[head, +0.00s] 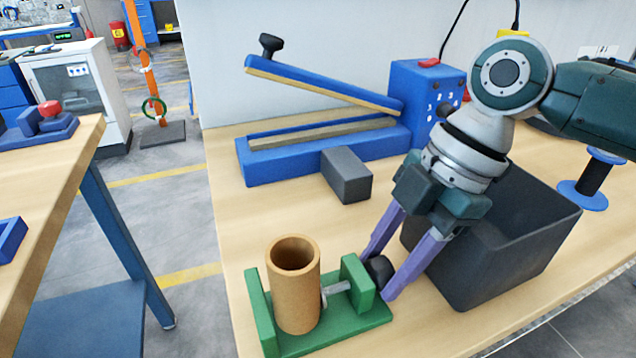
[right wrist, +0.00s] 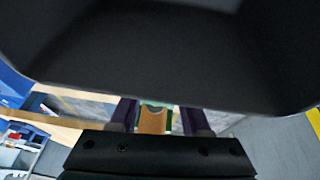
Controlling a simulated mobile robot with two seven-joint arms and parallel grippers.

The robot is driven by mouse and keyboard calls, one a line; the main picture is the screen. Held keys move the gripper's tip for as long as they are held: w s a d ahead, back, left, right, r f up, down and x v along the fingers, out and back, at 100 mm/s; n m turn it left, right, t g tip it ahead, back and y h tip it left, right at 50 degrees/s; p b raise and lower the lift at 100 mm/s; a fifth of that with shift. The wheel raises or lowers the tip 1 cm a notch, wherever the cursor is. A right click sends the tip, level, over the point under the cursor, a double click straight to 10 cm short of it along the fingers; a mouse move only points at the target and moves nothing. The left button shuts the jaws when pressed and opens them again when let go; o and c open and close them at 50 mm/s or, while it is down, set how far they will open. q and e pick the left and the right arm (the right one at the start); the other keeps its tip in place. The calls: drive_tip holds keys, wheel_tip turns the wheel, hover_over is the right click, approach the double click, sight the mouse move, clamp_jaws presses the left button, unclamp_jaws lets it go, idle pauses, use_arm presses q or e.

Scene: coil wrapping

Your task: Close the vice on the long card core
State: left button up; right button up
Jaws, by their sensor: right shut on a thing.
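The brown card core (head: 296,300) stands upright in the green vice (head: 360,324), between its left jaw plate (head: 259,308) and the screw end (head: 334,289) on the right. I cannot tell whether the screw end touches the core. My right gripper (head: 379,275) is shut on the black vice knob (head: 378,268), a purple finger on each side. In the right wrist view the fingers (right wrist: 158,120) show with part of the brown core (right wrist: 152,122) between them; the knob is hard to make out there. My left gripper is not in view.
A dark open bin (head: 525,258) stands just right of my right gripper. A grey block (head: 347,176) and a blue sealer (head: 300,157) with raised arm (head: 320,86) lie behind. A blue spool (head: 592,180) stands at far right. The table's left edge is close to the vice.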

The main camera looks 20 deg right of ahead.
clamp_jaws()
drive_tip(key=shift+w+f+g+b, duration=0.2)
drive_tip(key=shift+w+g+b, duration=0.05)
drive_tip(key=shift+g+b, duration=0.6)
drive_tip(key=shift+r+g+b, duration=0.15)
drive_tip(key=shift+g+b, duration=0.2)
drive_tip(key=shift+g, duration=0.1)
drive_tip(key=o, duration=0.7)
unclamp_jaws()
drive_tip(key=v, duration=1)
drive_tip(key=shift+a, duration=0.1)
